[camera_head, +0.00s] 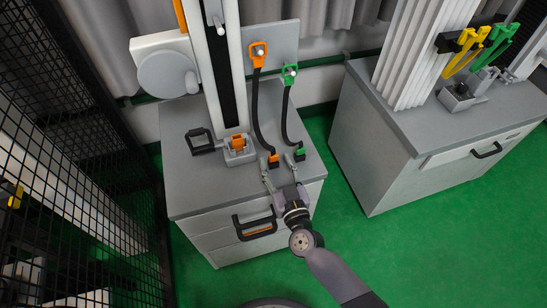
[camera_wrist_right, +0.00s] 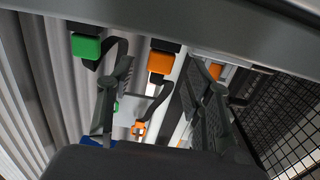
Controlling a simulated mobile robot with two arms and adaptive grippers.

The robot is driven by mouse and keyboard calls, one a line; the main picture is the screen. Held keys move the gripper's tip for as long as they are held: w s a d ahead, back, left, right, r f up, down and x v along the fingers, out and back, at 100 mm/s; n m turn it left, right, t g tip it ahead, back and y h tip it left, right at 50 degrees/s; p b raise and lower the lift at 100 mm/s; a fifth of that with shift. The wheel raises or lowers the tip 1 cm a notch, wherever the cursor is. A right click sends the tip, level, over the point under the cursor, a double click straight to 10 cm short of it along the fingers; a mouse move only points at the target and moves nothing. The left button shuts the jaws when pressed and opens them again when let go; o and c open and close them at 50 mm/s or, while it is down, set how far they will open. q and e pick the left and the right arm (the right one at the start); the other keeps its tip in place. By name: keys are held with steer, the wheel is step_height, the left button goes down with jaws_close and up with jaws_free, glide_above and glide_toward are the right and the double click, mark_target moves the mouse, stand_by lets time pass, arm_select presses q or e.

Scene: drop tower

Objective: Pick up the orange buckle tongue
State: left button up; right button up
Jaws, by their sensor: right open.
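The orange buckle tongue (camera_head: 273,160) hangs at the lower end of a black strap, at the front of the left cabinet top. In the right wrist view it is an orange block (camera_wrist_right: 161,63) with a black strap end. My right gripper (camera_head: 277,167) is open, with its fingers pointing at the cabinet. In the wrist view the orange block shows between its two fingers (camera_wrist_right: 163,75); I cannot tell whether they touch it. My left gripper is not in view.
A green buckle tongue (camera_head: 300,154) hangs close beside on a second strap. A buckle with orange (camera_head: 238,143) sits at the tower foot. A drawer handle (camera_head: 255,226) sticks out below my gripper. A mesh fence (camera_head: 75,150) stands left; green floor is clear at right.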

mark_target(274, 158)
steer(key=x, duration=0.4)
steer(key=shift+s, duration=0.1)
steer(key=shift+c, duration=0.6)
steer(key=c, duration=0.8)
steer(key=shift+o, duration=0.2)
